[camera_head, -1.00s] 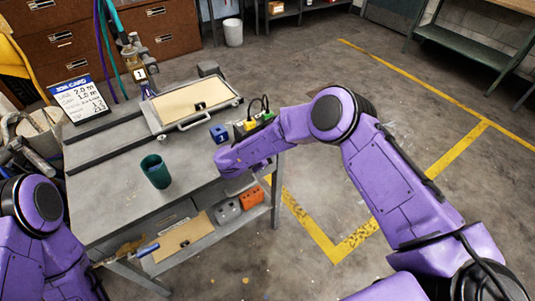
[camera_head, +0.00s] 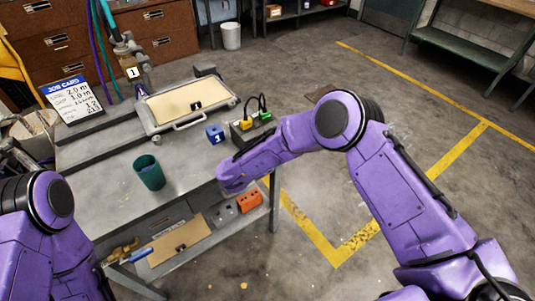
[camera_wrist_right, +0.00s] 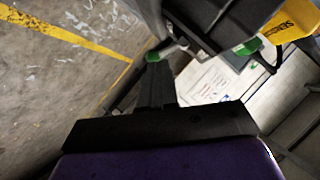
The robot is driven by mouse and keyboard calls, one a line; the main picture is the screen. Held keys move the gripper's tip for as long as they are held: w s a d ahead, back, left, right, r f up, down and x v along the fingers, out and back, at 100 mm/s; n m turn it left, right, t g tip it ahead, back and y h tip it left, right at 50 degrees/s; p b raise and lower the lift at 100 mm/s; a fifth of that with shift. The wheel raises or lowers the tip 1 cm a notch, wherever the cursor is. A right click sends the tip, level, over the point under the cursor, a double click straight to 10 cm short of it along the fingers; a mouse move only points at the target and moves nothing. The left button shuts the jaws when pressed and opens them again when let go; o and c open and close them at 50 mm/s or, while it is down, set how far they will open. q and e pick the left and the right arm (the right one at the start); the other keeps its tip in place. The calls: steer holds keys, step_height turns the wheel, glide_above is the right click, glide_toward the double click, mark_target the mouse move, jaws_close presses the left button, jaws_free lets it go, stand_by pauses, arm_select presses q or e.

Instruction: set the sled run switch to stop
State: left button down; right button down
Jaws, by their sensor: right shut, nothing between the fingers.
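A dark box (camera_head: 243,137) with yellow and green parts and black looped cables sits at the bench's right edge. I cannot make out the sled run switch or its setting. The sled (camera_head: 190,103), with a tan board, stands at the back of the bench. My right gripper (camera_wrist_right: 158,70) is shut and empty in the right wrist view. Its fingers point toward a grey rod (camera_wrist_right: 166,51) with a green end, below a dark housing (camera_wrist_right: 215,18); contact cannot be told. In the head view my right wrist hides its fingers. My left gripper is out of view.
A dark green cup (camera_head: 149,173), blue block (camera_head: 215,134) and job card (camera_head: 72,101) are on the bench (camera_head: 110,195). The lower shelf holds an orange box (camera_head: 249,201) and a tan board (camera_head: 180,241). Floor right of the bench is open.

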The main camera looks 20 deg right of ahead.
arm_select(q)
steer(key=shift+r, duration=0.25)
arm_select(e)
steer(key=shift+r, duration=0.3)
